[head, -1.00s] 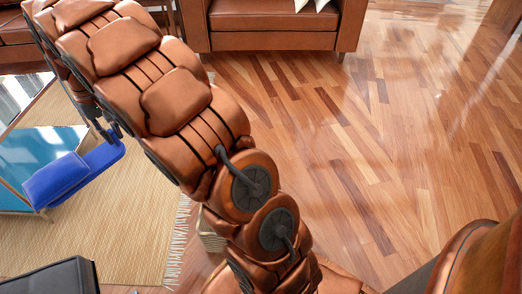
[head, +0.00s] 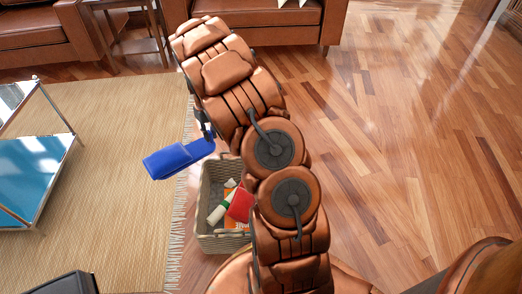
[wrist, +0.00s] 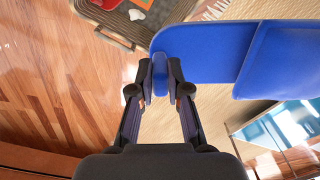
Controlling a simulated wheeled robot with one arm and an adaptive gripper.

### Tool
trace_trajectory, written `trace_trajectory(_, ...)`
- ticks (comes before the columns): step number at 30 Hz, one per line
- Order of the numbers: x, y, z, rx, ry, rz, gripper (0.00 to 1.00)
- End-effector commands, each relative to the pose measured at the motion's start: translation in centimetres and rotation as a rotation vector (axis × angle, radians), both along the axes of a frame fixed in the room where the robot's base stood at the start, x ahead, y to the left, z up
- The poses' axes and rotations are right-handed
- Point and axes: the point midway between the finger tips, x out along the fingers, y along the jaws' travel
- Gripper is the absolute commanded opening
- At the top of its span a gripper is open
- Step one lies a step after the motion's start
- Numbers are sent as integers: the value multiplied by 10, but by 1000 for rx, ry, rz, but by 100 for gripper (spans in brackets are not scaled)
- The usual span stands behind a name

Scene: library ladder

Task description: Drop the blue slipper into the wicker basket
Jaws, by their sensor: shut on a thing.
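The blue slipper (head: 178,158) is held in the air at the left of my arm in the head view. In the wrist view the slipper (wrist: 205,52) reaches from my fingertips out to the right. My gripper (wrist: 160,82) is shut on one end of it. In the head view the fingers are mostly hidden behind my arm. The wicker basket (head: 203,218) stands on the floor below and to the right of the slipper, partly hidden by my arm. It holds a red item, an orange item and a pale roll. Its rim (wrist: 108,30) shows at the top left in the wrist view.
A glass-topped metal table (head: 38,165) stands on the woven rug (head: 115,130) at left. A brown leather sofa (head: 270,28) and a wooden side table (head: 130,45) are at the back. The wood floor (head: 400,130) at right is clear. A dark box-like object (head: 68,284) is at bottom left.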

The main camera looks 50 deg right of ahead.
Motion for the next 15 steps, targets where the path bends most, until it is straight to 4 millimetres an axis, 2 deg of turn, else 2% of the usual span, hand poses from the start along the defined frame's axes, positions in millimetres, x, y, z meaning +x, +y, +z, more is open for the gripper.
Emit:
trace_trajectory(1,-12,-19,-15,1,8,-24,0)
trace_trajectory(6,-49,-72,-60,-8,6,-75,0)
trace_trajectory(10,-77,-103,-87,-19,6,-109,0)
trace_trajectory(15,-106,-128,-111,-32,14,-137,0)
